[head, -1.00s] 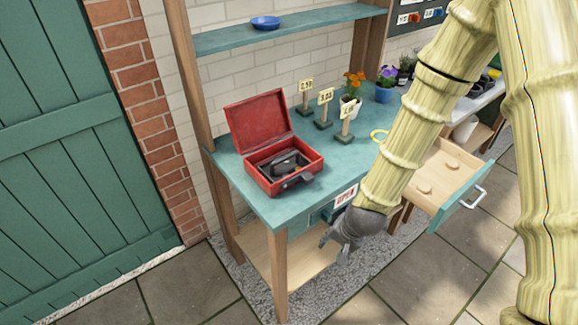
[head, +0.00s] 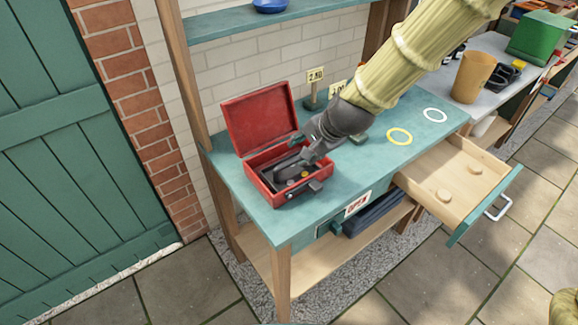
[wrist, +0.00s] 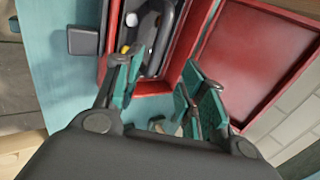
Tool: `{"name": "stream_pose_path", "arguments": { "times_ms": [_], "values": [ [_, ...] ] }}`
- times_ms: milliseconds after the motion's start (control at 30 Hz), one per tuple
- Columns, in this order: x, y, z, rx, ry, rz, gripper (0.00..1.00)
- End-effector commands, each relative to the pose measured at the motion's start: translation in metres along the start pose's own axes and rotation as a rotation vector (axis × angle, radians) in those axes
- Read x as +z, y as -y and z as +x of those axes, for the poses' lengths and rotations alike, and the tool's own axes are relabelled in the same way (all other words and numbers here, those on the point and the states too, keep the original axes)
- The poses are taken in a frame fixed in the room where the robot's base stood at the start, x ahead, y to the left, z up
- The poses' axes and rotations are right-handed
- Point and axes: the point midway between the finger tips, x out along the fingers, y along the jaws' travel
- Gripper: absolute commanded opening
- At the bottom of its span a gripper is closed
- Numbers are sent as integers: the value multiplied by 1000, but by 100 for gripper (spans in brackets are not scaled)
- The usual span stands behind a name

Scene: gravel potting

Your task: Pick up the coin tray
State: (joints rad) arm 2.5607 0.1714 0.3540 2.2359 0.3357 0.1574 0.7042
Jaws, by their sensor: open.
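A red cash box (head: 268,186) stands on the teal bench with its lid (head: 258,121) raised. A black coin tray (head: 283,172) lies inside it; a few coins and a raised dark handle show in the wrist view of the tray (wrist: 150,50). My gripper (head: 304,147) is over the right part of the box, fingers pointing at it. In the wrist view my gripper (wrist: 160,82) is open, its teal pads apart with nothing between them. The tray is beyond the fingertips there. In the head view my gripper hides part of the tray.
Small price signs, one being a sign (head: 316,88), stand behind my arm. A yellow ring (head: 399,137) and a white ring (head: 435,115) lie on the bench (head: 365,160) to the right. An open drawer (head: 455,185) juts out at the front right.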

Motion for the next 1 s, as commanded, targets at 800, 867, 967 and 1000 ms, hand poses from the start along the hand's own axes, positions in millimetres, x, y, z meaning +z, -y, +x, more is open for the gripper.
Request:
{"name": "stream_pose_path", "arguments": {
  "times_ms": [800,867,967,1000],
  "values": [
    [-4,0,67,10,3,8,41],
    [-3,-1,73,10,3,7,41],
    [-3,-1,82,9,3,7,41],
    [-3,-1,86,9,3,7,41]
  ]
}}
